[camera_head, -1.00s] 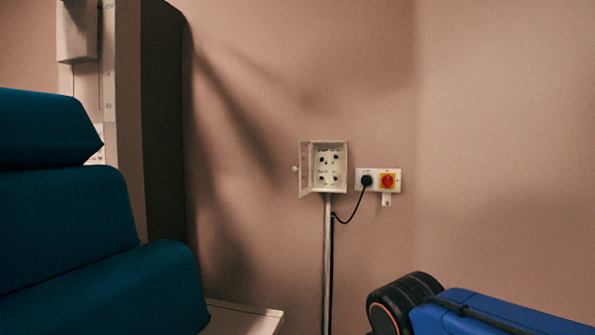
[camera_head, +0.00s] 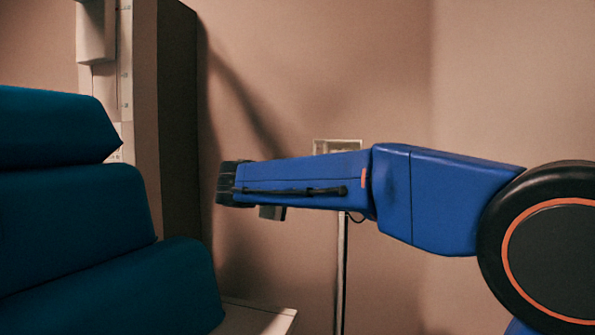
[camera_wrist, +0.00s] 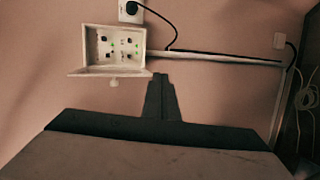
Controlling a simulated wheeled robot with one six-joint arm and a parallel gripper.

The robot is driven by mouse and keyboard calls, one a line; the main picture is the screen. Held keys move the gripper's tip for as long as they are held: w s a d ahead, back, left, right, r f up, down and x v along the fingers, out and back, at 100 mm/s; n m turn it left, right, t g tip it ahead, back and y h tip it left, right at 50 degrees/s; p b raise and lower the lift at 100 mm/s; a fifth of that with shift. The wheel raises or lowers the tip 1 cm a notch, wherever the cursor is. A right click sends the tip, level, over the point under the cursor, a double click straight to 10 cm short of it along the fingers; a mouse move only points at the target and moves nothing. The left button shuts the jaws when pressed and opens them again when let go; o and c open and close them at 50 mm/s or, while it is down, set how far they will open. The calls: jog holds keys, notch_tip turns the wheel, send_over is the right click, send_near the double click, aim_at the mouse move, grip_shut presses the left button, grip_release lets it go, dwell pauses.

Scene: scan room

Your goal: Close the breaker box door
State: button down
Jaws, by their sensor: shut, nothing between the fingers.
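The breaker box (camera_wrist: 117,46) is on the wall with its inside showing several dark knobs and green marks in the wrist view. Its door (camera_wrist: 108,72) stands open along the lower edge of the box in that view, with a small pale knob (camera_wrist: 114,84) on it. My gripper (camera_wrist: 160,78) is shut and empty, its tips just beside the door's end, apparently apart from it; depth is hard to judge. In the head view my arm hides most of the box, and only its top edge (camera_head: 337,146) shows.
A teal padded chair (camera_head: 70,230) stands at the left, by a dark tall cabinet (camera_head: 180,120). A conduit (camera_head: 341,270) runs down the wall below the box. A socket with a black plug (camera_wrist: 131,8) and cable is beside the box.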

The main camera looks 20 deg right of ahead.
jog(key=w+a+r+t+h, duration=0.2)
jog(key=w+a+r+t, duration=0.1)
jog(key=w+a+r, duration=0.5)
jog(key=w+d+f, duration=0.1)
jog(key=w+d, duration=0.2)
jog(key=d, duration=0.7)
jog(key=shift+n, duration=0.4)
jog(key=shift+s+d, duration=0.1)
jog(key=shift+d, duration=0.1)
